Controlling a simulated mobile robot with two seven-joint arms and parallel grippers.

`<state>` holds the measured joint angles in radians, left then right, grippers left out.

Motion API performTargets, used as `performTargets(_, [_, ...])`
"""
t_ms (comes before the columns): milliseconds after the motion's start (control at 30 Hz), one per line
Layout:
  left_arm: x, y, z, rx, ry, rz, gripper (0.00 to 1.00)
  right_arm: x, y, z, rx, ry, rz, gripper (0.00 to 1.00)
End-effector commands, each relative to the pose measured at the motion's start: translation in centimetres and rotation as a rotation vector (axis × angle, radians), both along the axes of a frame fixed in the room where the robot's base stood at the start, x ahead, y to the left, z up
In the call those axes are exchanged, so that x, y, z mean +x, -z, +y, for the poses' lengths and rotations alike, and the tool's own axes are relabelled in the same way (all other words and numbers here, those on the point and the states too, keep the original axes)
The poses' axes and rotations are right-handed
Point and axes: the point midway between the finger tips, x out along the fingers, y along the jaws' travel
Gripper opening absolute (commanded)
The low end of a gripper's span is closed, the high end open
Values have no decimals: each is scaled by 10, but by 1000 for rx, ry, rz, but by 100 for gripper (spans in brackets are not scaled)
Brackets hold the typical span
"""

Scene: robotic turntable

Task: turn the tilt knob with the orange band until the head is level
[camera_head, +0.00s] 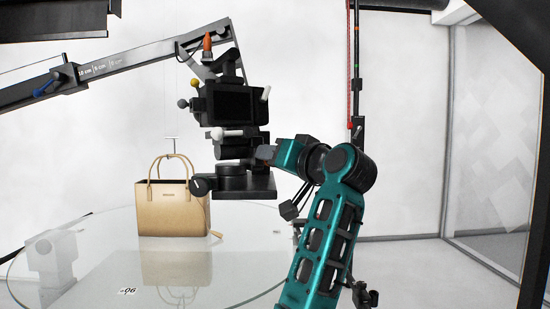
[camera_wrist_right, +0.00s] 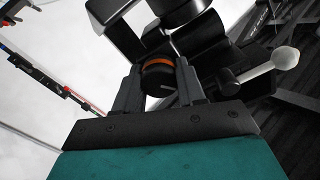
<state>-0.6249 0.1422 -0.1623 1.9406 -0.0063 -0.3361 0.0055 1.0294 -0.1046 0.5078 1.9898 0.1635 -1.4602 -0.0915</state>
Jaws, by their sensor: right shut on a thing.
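The tilt knob (camera_wrist_right: 158,78) is black with an orange band, and it shows in the right wrist view between my fingers. My right gripper (camera_wrist_right: 158,90) is shut on it, one finger on each side. In the head view my right gripper (camera_head: 266,153) reaches the camera head (camera_head: 236,140) from the right, and the knob is hidden there. The head carries a black camera with a dark screen (camera_head: 235,106) and hangs from the boom. Whether the head is exactly level I cannot tell. My left gripper is not in view.
A tan handbag (camera_head: 165,208) stands on the round glass turntable (camera_head: 85,270) below. A dark pole (camera_head: 357,75) stands behind my right arm.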

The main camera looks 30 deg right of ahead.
Motion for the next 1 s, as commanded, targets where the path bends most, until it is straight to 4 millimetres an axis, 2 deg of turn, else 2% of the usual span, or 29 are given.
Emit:
performTargets(600, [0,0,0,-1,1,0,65,0,1,0,585,-2,-6,9])
performTargets(1000, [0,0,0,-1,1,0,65,0,1,-1,871,-1,-9,9])
